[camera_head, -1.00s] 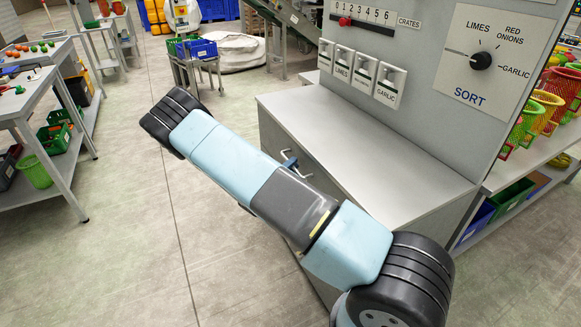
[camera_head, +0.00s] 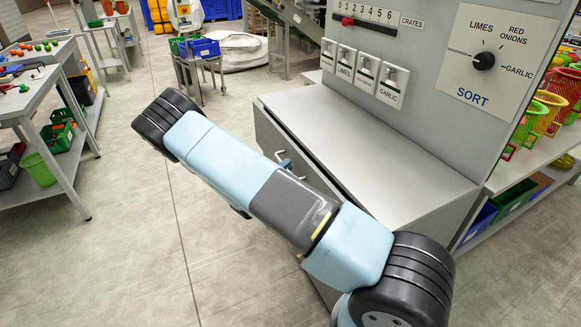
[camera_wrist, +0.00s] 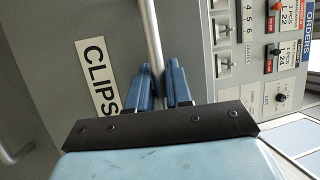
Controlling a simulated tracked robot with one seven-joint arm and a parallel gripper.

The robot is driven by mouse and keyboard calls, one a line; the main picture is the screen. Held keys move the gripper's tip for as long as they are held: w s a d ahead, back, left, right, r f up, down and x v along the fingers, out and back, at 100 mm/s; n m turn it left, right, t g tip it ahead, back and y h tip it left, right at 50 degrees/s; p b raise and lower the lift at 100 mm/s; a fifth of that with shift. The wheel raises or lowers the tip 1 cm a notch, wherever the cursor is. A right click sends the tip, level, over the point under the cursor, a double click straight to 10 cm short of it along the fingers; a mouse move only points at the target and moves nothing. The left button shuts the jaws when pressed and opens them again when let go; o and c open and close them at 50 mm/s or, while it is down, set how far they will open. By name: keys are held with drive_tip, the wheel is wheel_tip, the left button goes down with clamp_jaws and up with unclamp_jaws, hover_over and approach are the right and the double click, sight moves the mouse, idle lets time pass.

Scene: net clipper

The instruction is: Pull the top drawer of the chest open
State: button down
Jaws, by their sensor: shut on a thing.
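The grey chest (camera_head: 385,160) stands right of centre in the head view, under the upright panel. Its top drawer (camera_head: 266,130) stands a little way out, with a dark gap behind its front. In the wrist view the drawer front (camera_wrist: 65,60) carries a CLIPS label (camera_wrist: 97,78). My gripper (camera_wrist: 160,78) has its blue fingers on either side of the metal bar handle (camera_wrist: 152,32), shut on it. In the head view my arm hides most of the drawer front; only a bit of the handle (camera_head: 281,155) and a blue finger show.
A second handle (camera_wrist: 14,155) shows at the left edge of the wrist view. The panel (camera_head: 400,45) with switches and a SORT dial rises behind the chest top. A shelf with colored nets (camera_head: 550,105) stands at right. The floor (camera_head: 130,220) left of the chest is clear.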

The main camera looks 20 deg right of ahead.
drive_tip(key=s+a, duration=0.2)
drive_tip(key=a, duration=0.7)
drive_tip(key=s+a, duration=0.2)
drive_tip(key=a, duration=0.8)
drive_tip(key=shift+a+f, duration=0.2)
drive_tip(key=shift+f, duration=0.05)
drive_tip(key=shift+s, duration=0.1)
drive_tip(key=c, duration=1.4)
unclamp_jaws()
drive_tip(key=shift+o, duration=1.4)
drive_tip(key=shift+r, duration=0.1)
drive_tip(key=v, duration=1.3)
drive_tip(key=shift+a, duration=0.35)
drive_tip(key=shift+s, duration=0.1)
